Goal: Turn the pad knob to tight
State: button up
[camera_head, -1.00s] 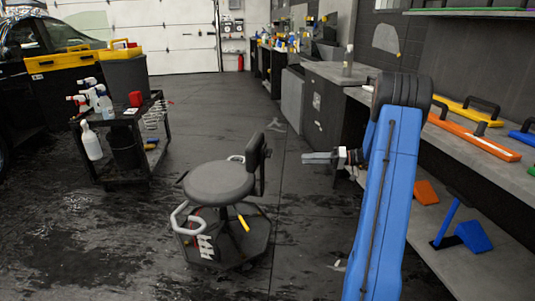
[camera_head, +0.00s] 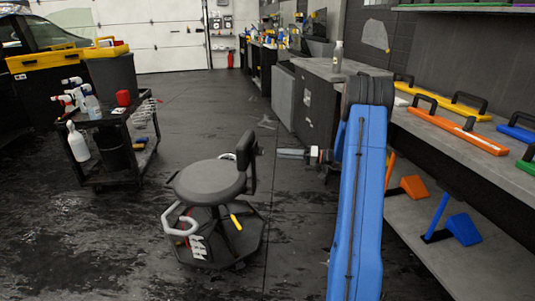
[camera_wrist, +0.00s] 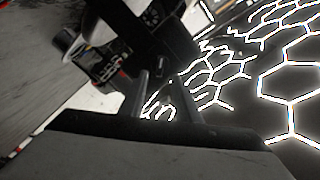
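A stool with a round dark seat (camera_head: 210,182) and an upright dark back pad (camera_head: 245,162) stands on the floor at centre. I cannot make out a pad knob on it; a yellow lever (camera_head: 235,222) shows below the seat. My gripper (camera_head: 282,153) points left in the head view, a little to the right of the back pad and apart from it in the picture. In the wrist view its two grey fingers (camera_wrist: 162,85) stand apart with a gap between them and nothing held. The wrist view is tilted and the pad is not clear there.
A black cart (camera_head: 110,135) with spray bottles stands to the left. A grey workbench (camera_head: 450,150) with orange and yellow tools runs along the right, a blue wedge-shaped tool (camera_head: 463,229) on its lower shelf. The wet dark floor around the stool is mostly clear.

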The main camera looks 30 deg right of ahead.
aim_at(260, 151)
jog(key=x, duration=0.7)
jog(key=shift+w+a, duration=0.2)
jog(key=shift+a, duration=0.1)
jog(key=shift+c, duration=0.6)
grip_shut()
